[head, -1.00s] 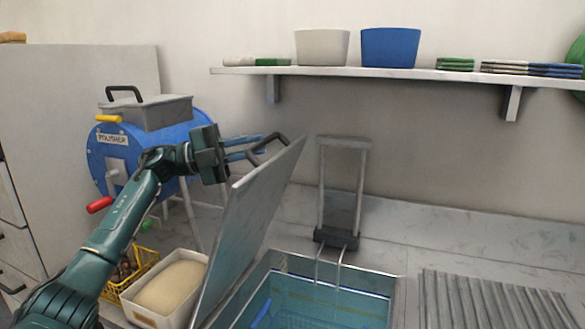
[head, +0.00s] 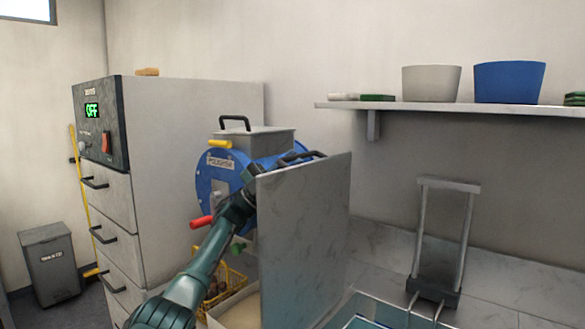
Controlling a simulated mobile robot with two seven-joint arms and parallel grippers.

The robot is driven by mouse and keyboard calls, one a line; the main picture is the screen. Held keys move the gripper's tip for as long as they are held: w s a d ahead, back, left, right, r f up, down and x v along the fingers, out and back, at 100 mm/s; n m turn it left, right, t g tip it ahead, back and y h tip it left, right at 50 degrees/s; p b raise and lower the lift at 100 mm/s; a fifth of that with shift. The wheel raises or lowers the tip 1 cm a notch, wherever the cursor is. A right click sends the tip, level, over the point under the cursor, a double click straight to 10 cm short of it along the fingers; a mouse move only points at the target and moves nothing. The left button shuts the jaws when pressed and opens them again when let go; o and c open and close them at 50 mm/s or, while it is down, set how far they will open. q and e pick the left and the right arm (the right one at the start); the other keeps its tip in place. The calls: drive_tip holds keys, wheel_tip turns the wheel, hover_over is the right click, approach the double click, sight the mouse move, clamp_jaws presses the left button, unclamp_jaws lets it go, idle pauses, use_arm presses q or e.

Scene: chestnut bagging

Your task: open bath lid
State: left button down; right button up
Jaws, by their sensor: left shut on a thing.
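The bath lid (head: 305,225) is a grey metal panel that stands raised, close to upright, at the left side of the bath (head: 372,316). The bath is uncovered, and only its far corner with blue water shows at the bottom. The lid's dark handle (head: 302,156) shows at its top edge. My left gripper (head: 270,168) is at the handle on the far left side of the lid, shut on it. The lid hides part of the gripper. My right gripper is not in view.
The blue polisher (head: 213,185) with its red-knobbed lever (head: 202,222) stands just behind my left arm. A pale bin (head: 238,314) and a yellow basket (head: 233,281) sit left of the lid. A dark rack with a frame (head: 436,292) stands behind the bath.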

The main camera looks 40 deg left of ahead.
use_arm(q)
drive_tip(key=shift+s+a+r, duration=0.1)
drive_tip(key=shift+s+r, duration=0.05)
drive_tip(key=shift+r, duration=0.3)
drive_tip(key=shift+s+a+r, duration=0.1)
drive_tip(key=shift+r, duration=0.3)
drive_tip(key=c, duration=1.9)
unclamp_jaws()
drive_tip(key=o, duration=0.4)
drive_tip(key=shift+s+d+r, duration=0.1)
drive_tip(key=shift+s+d, duration=0.05)
drive_tip(key=shift+o, duration=0.2)
drive_tip(key=shift+f, duration=0.2)
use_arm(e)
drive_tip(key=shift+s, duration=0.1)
